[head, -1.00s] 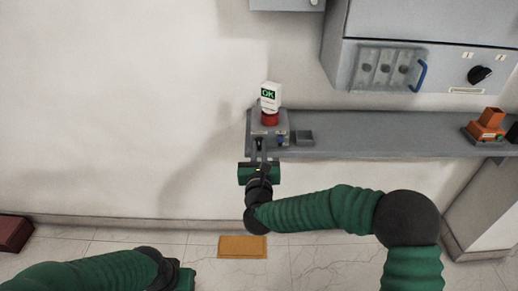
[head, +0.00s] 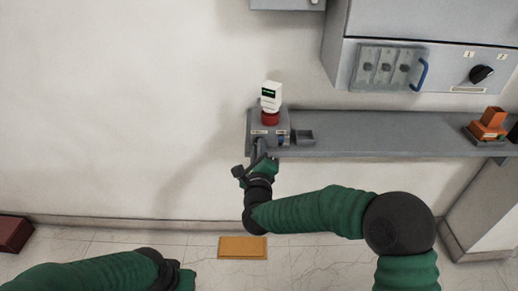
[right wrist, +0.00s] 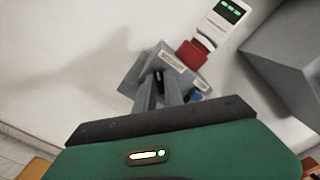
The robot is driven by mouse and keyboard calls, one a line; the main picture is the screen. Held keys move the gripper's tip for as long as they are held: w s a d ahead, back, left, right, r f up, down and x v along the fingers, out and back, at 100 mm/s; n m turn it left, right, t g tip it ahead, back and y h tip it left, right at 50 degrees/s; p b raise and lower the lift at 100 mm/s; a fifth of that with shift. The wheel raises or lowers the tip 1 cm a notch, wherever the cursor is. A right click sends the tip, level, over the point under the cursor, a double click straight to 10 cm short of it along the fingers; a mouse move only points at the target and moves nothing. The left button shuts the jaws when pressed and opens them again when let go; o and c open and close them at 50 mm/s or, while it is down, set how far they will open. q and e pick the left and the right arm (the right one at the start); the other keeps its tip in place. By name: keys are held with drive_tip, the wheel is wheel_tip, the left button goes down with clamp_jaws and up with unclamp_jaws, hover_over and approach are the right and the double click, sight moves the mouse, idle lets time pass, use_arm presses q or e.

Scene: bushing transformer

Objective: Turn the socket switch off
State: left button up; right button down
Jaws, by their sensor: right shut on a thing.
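The grey socket box (head: 270,131) sits at the left end of the grey shelf, with a red plug part (head: 270,118) and a white device (head: 271,96) with a dark screen and green marks on top. In the right wrist view the box (right wrist: 178,72) shows two labels and a small dark switch (right wrist: 158,76) on its front. My right gripper (head: 258,147) is shut on the switch, its body tilted; its fingers (right wrist: 160,92) partly hide the switch. My left gripper (head: 184,276) is low at the left, its fingers not clear.
A blue part (head: 281,141) is on the box's front right. A small grey tray (head: 304,137) stands beside the box. The shelf (head: 390,130) is clear up to an orange device (head: 489,124). A grey cabinet (head: 440,70) with a black knob hangs above.

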drive_tip(key=shift+s+a+f+n, duration=0.1)
drive_tip(key=shift+f+n, duration=0.1)
drive_tip(key=shift+n, duration=1.75)
drive_tip(key=shift+a+f+n, duration=0.1)
drive_tip(key=shift+f+n, duration=0.05)
drive_tip(key=shift+n, duration=1.8)
drive_tip(key=shift+f, duration=0.1)
drive_tip(key=c, duration=1.5)
unclamp_jaws()
drive_tip(key=shift+o, duration=0.3)
drive_tip(key=shift+r, duration=0.2)
drive_tip(key=s+p, duration=0.1)
drive_tip(key=s, duration=1.5)
drive_tip(key=shift+s+p, duration=0.35)
drive_tip(key=shift+s, duration=0.05)
